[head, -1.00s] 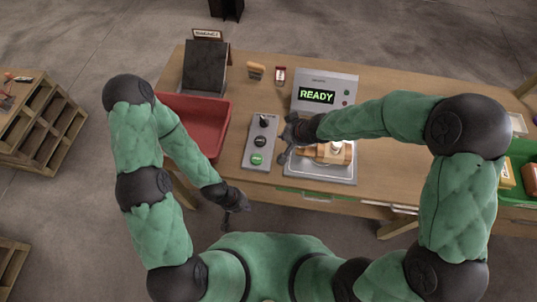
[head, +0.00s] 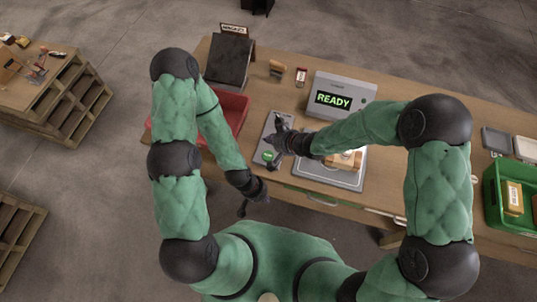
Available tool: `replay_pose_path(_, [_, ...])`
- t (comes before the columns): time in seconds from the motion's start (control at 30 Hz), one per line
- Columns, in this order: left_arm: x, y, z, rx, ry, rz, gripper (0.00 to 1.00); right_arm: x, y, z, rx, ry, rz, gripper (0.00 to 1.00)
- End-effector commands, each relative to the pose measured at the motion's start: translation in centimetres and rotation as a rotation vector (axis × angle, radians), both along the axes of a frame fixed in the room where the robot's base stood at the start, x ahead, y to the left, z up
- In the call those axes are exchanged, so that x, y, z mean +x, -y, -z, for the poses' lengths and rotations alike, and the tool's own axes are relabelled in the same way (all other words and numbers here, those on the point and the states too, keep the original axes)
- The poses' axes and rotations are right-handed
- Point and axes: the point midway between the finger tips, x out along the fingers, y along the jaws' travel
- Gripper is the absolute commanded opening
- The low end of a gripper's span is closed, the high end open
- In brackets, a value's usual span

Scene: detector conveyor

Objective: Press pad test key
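A grey detector unit (head: 360,84) with a lit screen reading READY (head: 333,100) stands on the table. A metal pad (head: 318,176) lies in front of it, with a tan object (head: 345,159) on it, partly hidden by my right forearm. A narrow grey control panel (head: 267,128) lies left of the pad. Its green key (head: 268,156) shows at the near end; the panel's other controls are hidden by my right gripper. My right gripper (head: 272,137) is over the panel, just beyond the green key; contact is unclear. My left gripper (head: 242,209) hangs before the table's front edge, apart from the panel.
A red tray (head: 235,105) lies left of the panel, partly behind my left arm. A dark stand (head: 229,60) is at the back left. A green bin (head: 491,200) with a boxed item (head: 514,197) is at the right. A wooden shelf unit (head: 72,100) stands at far left.

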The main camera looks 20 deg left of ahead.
Motion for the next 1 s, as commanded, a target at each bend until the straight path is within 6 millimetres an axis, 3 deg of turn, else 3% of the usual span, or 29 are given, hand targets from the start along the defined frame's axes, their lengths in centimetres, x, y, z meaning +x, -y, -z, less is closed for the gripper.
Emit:
replay_pose_path(0.27, [0.0,0.0,1.4,0.0,0.0,0.0,0.0,0.0,0.0,1.4,-0.001,0.0,0.001,0.0])
replay_pose_path(0.8, [0.0,0.0,7.2,0.0,0.0,0.0,0.0,0.0,0.0,6.9,-0.001,-0.001,0.001,0.0])
replay_pose_path(1.0, [0.0,0.0,8.2,0.0,0.0,0.0,0.0,0.0,0.0,8.6,-0.001,-0.001,0.001,0.0])
